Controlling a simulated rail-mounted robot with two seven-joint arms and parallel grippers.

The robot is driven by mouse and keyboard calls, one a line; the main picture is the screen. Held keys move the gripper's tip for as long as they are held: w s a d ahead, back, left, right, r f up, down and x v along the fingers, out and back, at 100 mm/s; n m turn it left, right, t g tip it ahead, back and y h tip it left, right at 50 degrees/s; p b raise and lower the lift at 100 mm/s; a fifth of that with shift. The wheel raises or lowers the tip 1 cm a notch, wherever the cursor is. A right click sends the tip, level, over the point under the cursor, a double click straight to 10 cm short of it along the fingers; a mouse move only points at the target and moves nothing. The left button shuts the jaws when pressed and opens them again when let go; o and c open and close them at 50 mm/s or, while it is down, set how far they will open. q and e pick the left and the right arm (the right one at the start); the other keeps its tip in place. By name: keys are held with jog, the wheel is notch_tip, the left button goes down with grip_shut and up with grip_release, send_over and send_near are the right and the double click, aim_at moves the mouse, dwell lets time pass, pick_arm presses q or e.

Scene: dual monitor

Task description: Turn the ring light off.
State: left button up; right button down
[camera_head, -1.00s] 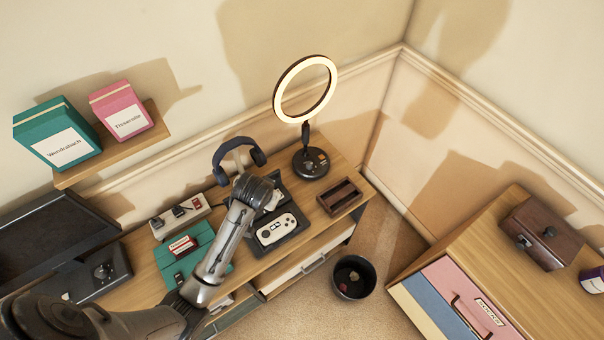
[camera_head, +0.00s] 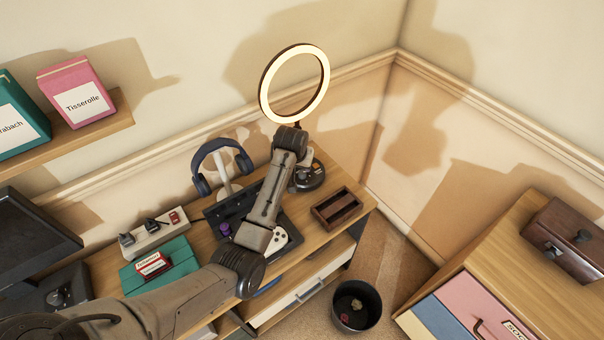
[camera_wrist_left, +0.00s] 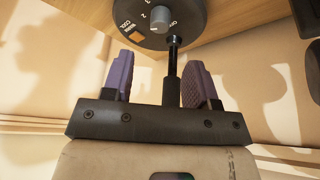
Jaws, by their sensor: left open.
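The ring light (camera_head: 266,98) stands on the desk with its ring glowing. Its round black base (camera_head: 311,177) is partly hidden by my left arm. In the left wrist view the base (camera_wrist_left: 110,14) fills the top, with a grey knob (camera_wrist_left: 160,20), an orange patch and markings including OFF, 2 and COOL. The knob's pointer setting cannot be read. My left gripper (camera_wrist_left: 158,64) is open, its purple fingers spread and apart from the knob. The black pole (camera_wrist_left: 171,70) shows between the fingers; its depth is unclear. My right gripper is not in view.
A headphone stand (camera_head: 228,172), a dark tray with a game controller (camera_head: 278,240) and a wooden box (camera_head: 337,207) share the desk (camera_head: 350,172). A power strip (camera_head: 153,232) lies left. A bin (camera_head: 357,306) stands on the floor, with a drawer cabinet (camera_head: 500,240) to the right.

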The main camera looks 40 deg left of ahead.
aim_at(302, 172)
pick_arm(q)
jog(key=b+x, duration=0.2)
jog(key=x, duration=0.6)
jog(key=shift+f, duration=0.3)
jog(key=c, duration=0.9)
